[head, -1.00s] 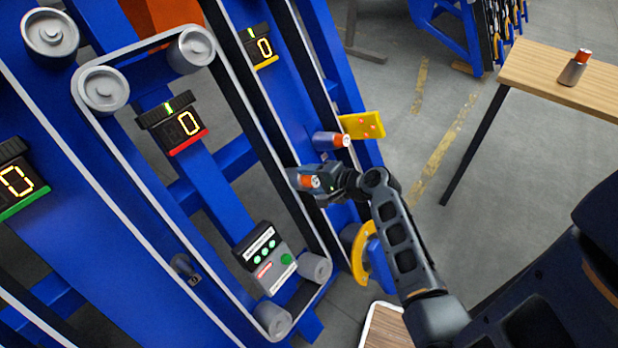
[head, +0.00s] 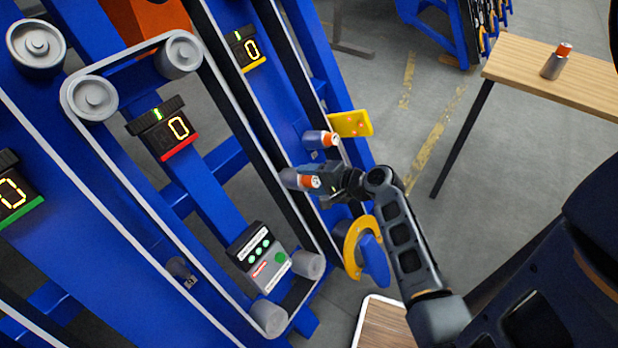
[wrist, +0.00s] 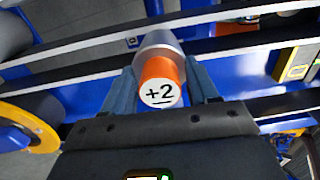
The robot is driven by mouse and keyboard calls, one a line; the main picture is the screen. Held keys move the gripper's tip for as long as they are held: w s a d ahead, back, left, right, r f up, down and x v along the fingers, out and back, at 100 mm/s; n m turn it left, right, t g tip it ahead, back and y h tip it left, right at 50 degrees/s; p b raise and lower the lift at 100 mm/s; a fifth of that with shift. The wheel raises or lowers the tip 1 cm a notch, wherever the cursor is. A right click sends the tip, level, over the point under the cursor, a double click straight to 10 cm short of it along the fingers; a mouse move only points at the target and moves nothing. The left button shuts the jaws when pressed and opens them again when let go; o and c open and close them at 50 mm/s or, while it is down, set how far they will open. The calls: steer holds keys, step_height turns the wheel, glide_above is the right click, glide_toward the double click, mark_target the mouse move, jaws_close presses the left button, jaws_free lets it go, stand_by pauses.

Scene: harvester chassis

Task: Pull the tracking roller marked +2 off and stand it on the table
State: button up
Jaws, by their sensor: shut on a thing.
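The tracking roller marked +2 (wrist: 160,71) is a grey cylinder with an orange end and a white face. It is between the two fingers of my gripper (wrist: 163,89) in the wrist view, its marked face towards the camera. My gripper is shut on it. In the head view my gripper (head: 322,181) holds the roller (head: 293,179) in front of the blue frame, beside the belt. Whether its back end still touches a mount cannot be told. The wooden table (head: 510,66) stands at the upper right, well away from my gripper.
Another orange-ended roller (head: 315,139) sits on the frame just above the held one, near a yellow plate (head: 350,123).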

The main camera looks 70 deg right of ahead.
steer(key=shift+p+v, duration=0.85)
steer(key=shift+v, duration=1)
